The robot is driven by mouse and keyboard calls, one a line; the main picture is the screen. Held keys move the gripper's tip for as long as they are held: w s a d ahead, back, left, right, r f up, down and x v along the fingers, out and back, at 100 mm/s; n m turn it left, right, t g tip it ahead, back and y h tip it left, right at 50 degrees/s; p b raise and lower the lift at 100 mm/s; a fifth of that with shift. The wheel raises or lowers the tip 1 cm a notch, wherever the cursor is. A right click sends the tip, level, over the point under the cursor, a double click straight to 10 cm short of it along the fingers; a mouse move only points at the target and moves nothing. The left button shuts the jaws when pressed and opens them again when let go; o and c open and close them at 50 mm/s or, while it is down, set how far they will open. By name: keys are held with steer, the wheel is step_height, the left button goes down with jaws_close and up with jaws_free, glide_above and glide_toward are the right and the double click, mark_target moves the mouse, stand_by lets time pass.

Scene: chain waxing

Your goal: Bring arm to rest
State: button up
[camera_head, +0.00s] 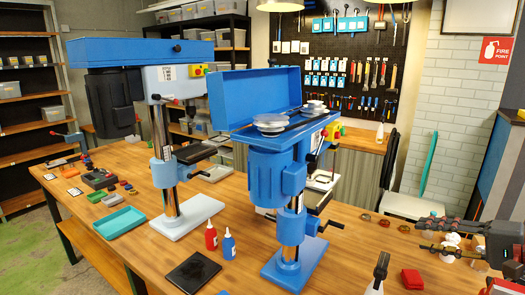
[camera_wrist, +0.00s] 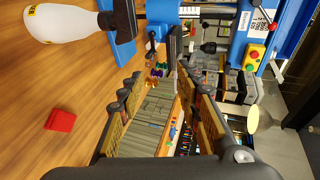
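My gripper (camera_head: 420,235) is at the right of the head view, above the right end of the wooden workbench (camera_head: 345,245). Its two fingers are spread apart. The wrist view shows the same open gripper (camera_wrist: 158,72), with nothing held between the fingers. Some white items (camera_head: 451,241) show around the fingers in the head view; I cannot tell exactly what they are. No rest mark or stand for the arm can be made out.
A spray bottle (camera_head: 378,275) and a red block (camera_head: 411,279) are on the bench near my gripper. A blue drill press (camera_head: 275,180) stands left of them, with a second drill press (camera_head: 165,150) behind. Red (camera_head: 211,238) and blue (camera_head: 229,245) bottles stand between.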

steer(key=s+a+f+n+g+h, duration=0.1)
steer(key=s+a+f+g+h, duration=0.3)
steer(key=s+f, duration=0.35)
steer(key=s+a+f+g+h, duration=0.2)
steer(key=s+a+f+h, duration=0.1)
steer(key=s+a+f, duration=0.4)
steer(key=s+a+r+n+t+h, duration=0.1)
steer(key=s+a+n+h, duration=0.1)
steer(key=s+a+n, duration=0.4)
steer(key=a+n, duration=0.2)
steer(key=a, duration=0.1)
steer(key=shift+s+a, duration=0.15)
steer(key=shift+a, duration=0.25)
